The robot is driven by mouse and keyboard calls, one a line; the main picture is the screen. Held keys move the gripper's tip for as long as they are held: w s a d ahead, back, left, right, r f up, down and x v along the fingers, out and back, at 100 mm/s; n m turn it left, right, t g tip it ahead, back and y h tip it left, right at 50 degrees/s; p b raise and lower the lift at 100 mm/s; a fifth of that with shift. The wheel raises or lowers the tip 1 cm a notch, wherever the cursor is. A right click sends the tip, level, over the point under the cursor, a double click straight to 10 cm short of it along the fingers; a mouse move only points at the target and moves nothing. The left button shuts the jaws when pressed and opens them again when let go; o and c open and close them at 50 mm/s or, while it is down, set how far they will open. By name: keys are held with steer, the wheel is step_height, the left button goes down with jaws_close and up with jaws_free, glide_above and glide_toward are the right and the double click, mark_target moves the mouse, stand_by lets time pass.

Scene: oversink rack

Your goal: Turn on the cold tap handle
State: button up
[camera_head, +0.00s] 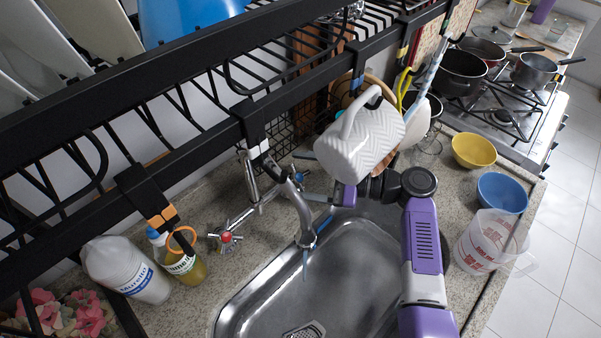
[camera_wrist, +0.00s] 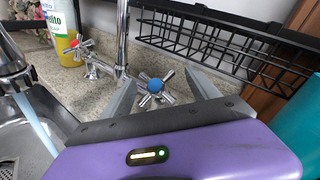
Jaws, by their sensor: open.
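The cold tap handle (camera_wrist: 156,86), a chrome cross with a blue cap, shows in the wrist view. My gripper (camera_wrist: 162,78) is open, with one grey finger on each side of the handle. Whether a finger touches it, I cannot tell. In the head view, a hanging white mug (camera_head: 360,138) covers much of the gripper area. The red-capped tap handle (camera_head: 226,237) is left of the faucet (camera_head: 301,212). It also shows in the wrist view (camera_wrist: 74,44).
A black rack (camera_head: 215,135) spans above the sink (camera_head: 350,265), with the mug hanging close over my wrist. Bottles (camera_head: 125,268) stand at left. A yellow bowl (camera_head: 473,150), a blue bowl (camera_head: 502,193) and a measuring jug (camera_head: 485,240) stand at right.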

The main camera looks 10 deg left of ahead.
steer(key=d+b, duration=0.1)
steer(key=d, duration=0.6)
steer(key=shift+s+d+r, duration=0.2)
steer(key=shift+s+r, duration=0.15)
steer(key=shift+s, duration=0.1)
